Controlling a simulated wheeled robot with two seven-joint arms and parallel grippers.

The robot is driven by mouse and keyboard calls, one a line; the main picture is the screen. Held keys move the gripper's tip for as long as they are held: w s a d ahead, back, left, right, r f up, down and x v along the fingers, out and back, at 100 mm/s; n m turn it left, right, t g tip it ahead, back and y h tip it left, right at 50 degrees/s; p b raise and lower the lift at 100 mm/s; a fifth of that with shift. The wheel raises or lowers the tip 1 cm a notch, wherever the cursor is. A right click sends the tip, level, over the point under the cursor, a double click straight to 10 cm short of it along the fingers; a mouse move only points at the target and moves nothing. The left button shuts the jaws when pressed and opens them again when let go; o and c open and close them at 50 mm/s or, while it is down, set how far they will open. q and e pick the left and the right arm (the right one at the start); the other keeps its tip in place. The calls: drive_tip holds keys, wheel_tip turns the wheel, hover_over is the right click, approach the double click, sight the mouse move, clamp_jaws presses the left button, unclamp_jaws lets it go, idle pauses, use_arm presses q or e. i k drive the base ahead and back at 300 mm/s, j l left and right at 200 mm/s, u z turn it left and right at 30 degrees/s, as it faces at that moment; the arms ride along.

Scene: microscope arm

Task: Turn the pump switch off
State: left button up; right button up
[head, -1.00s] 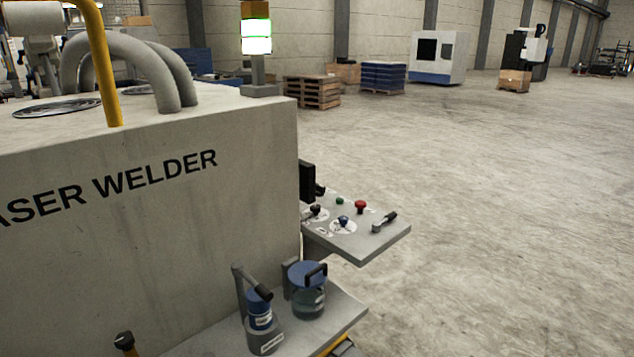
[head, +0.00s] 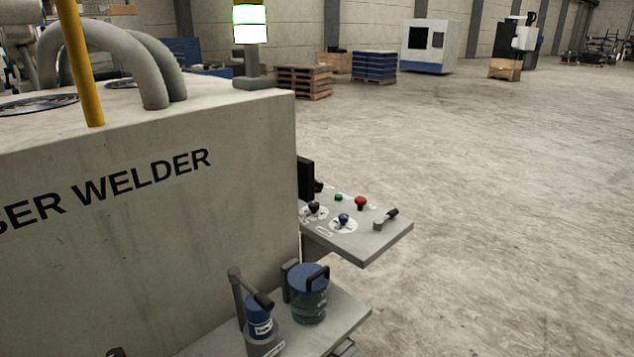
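A grey control panel (head: 375,246) juts out from the right side of the large welder cabinet (head: 150,250). On it are a black knob (head: 314,207) and a blue knob (head: 344,219), each on a round white dial plate. A green button (head: 339,197), a red mushroom button (head: 361,202) and a lever with a black grip (head: 386,219) are also on it. The labels are too small to read, so I cannot tell which control is the pump switch. Neither of my grippers is in view.
A lower shelf (head: 335,330) carries a blue-lidded glass jar (head: 308,293) and a blue canister with a lever (head: 260,322). A signal tower (head: 251,30) is lit on the cabinet. Pallets (head: 304,82) stand behind. The concrete floor (head: 510,200) to the right is clear.

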sight(318, 185)
drive_tip(key=u, duration=0.7)
drive_tip(key=i+l+u, duration=0.15)
drive_tip(key=l+u, duration=0.8)
drive_tip(key=l, duration=0.3)
drive_tip(key=k+l+u, duration=0.1)
drive_tip(key=l+u, duration=0.4)
drive_tip(key=l, duration=0.15)
